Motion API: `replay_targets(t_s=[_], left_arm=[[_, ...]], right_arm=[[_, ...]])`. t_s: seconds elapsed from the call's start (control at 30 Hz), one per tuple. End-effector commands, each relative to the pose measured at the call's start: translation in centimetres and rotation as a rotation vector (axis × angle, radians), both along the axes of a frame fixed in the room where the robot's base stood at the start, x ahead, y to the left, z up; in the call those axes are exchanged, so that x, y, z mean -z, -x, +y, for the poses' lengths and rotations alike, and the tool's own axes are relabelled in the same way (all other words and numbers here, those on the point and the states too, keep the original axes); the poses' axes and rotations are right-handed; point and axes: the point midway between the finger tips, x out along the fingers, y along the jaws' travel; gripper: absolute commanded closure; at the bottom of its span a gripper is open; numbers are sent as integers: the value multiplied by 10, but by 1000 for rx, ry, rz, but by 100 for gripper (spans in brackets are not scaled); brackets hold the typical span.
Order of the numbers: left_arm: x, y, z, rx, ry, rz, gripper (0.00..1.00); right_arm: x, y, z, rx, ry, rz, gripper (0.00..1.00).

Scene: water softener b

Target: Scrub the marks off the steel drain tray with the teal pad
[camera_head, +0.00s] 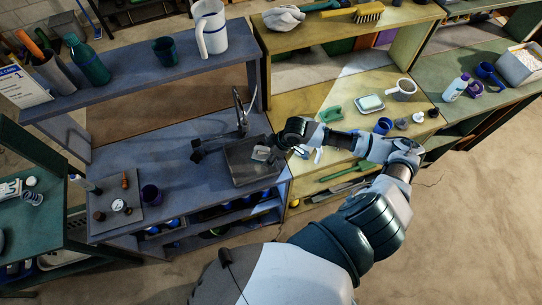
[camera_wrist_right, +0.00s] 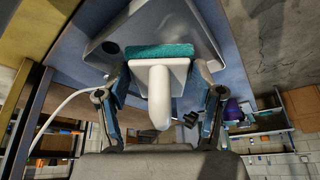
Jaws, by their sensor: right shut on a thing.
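The steel drain tray (camera_head: 249,174) sits at the right end of the blue bench, below a tall curved tap (camera_head: 241,112). It also fills the upper part of the right wrist view (camera_wrist_right: 113,42). My right gripper (camera_head: 275,151) is over the tray's right side. In the wrist view its two fingers are shut on the white handle (camera_wrist_right: 160,93) of the teal pad (camera_wrist_right: 160,51). The pad faces the tray; whether it touches is not clear. Marks on the tray are too small to make out. My left gripper is not in view.
A black object (camera_head: 198,150) lies on the bench left of the tray. A white pitcher (camera_head: 210,28) stands on the shelf above. A yellow bench with a soap dish (camera_head: 370,103) adjoins on the right.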

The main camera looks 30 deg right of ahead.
Motion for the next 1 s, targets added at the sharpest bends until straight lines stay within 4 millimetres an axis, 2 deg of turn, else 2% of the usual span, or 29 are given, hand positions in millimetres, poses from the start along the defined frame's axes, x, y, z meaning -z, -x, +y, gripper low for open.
replay_targets(t_s=[0.3, 0.63, 1.0], left_arm=[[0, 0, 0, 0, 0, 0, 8], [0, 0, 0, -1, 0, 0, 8], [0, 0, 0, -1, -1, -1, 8]], right_arm=[[-4, 0, 2, -1, -1, -3, 74], [-30, -1, 0, -1, -2, -5, 74], [-31, 0, 1, -1, -2, -3, 74]])
